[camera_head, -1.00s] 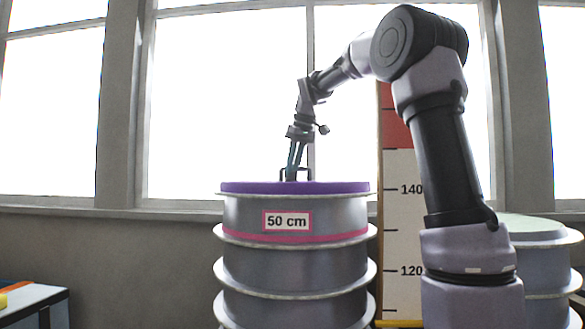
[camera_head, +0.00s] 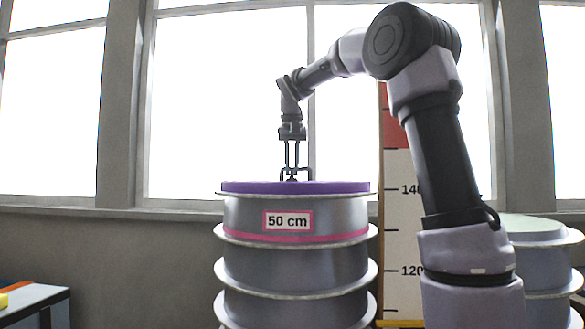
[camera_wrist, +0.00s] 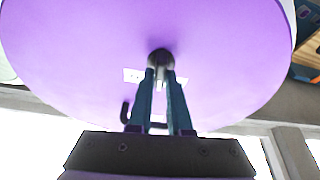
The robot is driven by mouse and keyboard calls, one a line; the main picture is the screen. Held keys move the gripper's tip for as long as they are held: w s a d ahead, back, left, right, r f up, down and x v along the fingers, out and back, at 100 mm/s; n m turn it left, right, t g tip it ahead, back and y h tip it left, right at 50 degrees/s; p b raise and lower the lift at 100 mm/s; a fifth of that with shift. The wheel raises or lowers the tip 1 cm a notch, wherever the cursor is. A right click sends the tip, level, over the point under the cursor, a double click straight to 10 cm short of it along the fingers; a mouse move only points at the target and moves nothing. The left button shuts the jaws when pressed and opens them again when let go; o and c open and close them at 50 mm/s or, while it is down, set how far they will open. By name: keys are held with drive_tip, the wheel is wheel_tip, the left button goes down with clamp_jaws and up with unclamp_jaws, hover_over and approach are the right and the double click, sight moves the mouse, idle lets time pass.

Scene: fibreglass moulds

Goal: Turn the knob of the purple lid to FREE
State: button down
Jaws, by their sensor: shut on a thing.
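The purple lid (camera_head: 245,187) lies flat on top of a grey ribbed mould stack (camera_head: 295,270). In the wrist view the lid (camera_wrist: 70,50) fills most of the upper picture. A small dark knob (camera_wrist: 160,58) stands near its middle, with a white label (camera_wrist: 132,75) beside it; the writing is too small and partly covered to read. My gripper (camera_head: 291,174) points down at the lid. In the wrist view my gripper (camera_wrist: 161,72) has its two fingers closed on the knob.
The stack carries a "50 cm" sign (camera_head: 288,221) above a pink band. A tall measuring board (camera_head: 402,240) stands just right of it, behind my arm. Another pale mould stack (camera_head: 540,260) is at the right, and a table (camera_head: 35,305) at the lower left.

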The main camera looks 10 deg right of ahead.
drive_tip(key=m+h, duration=0.1)
drive_tip(key=m, duration=0.1)
drive_tip(key=m+h, duration=0.1)
drive_tip(key=m, duration=0.2)
drive_tip(key=shift+w+a+m+g, duration=0.1)
drive_tip(key=shift+a+m+g, duration=0.05)
drive_tip(key=shift+m+g, duration=0.2)
drive_tip(key=m+g, duration=0.1)
drive_tip(key=m, duration=0.1)
drive_tip(key=m+h, duration=0.1)
drive_tip(key=m, duration=0.1)
drive_tip(key=shift+w+m+g, duration=0.1)
drive_tip(key=shift+m+g, duration=0.25)
drive_tip(key=c, duration=0.8)
unclamp_jaws()
drive_tip(key=shift+c, duration=0.2)
drive_tip(key=v, duration=1.1)
drive_tip(key=shift+f, duration=0.1)
